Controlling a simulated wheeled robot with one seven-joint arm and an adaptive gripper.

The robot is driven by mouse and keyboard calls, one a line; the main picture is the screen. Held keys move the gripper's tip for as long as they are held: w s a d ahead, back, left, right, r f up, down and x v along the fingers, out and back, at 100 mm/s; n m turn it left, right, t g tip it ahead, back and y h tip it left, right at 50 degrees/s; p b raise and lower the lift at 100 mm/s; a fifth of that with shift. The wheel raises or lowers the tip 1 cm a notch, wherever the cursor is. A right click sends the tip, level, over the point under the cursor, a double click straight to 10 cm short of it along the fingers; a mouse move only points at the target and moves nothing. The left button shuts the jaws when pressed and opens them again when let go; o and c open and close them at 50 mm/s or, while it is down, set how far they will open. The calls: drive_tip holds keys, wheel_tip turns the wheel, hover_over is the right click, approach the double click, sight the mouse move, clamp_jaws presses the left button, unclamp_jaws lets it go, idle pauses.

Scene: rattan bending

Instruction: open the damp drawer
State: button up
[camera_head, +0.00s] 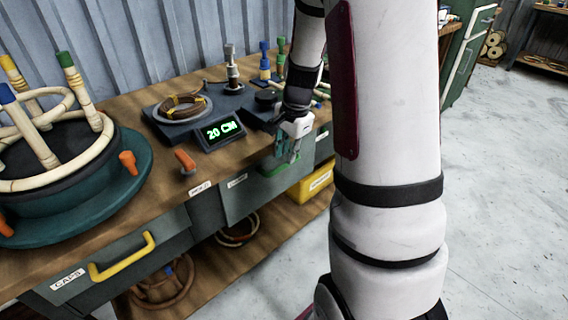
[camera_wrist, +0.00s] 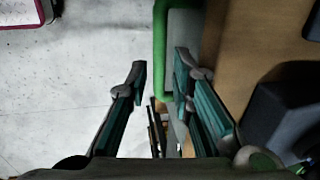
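A grey-green drawer front (camera_head: 243,196) sits under the workbench top, with a small white label whose word I cannot read clearly. A green bar handle (camera_head: 281,168) is at its right part, partly hidden by my gripper (camera_head: 287,156). The drawer looks shut. In the wrist view the green handle (camera_wrist: 160,60) stands upright in the picture, between the directions of my two fingers. My gripper (camera_wrist: 162,78) is open, with one finger on each side of the handle's line. I cannot tell whether a finger touches it.
Another drawer with a yellow handle (camera_head: 122,258) and a CAPS label is at the left. A yellow bin (camera_head: 311,184) sits below the bench. The floor at right is clear.

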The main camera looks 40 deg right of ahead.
sight(285, 164)
drive_tip(key=shift+w+f+b, duration=0.15)
drive_tip(key=shift+f+b, duration=0.05)
drive_tip(key=shift+f, duration=0.7)
drive_tip(key=shift+w+f+b, duration=0.15)
drive_tip(key=shift+f+b, duration=0.05)
drive_tip(key=shift+f, duration=0.7)
clamp_jaws()
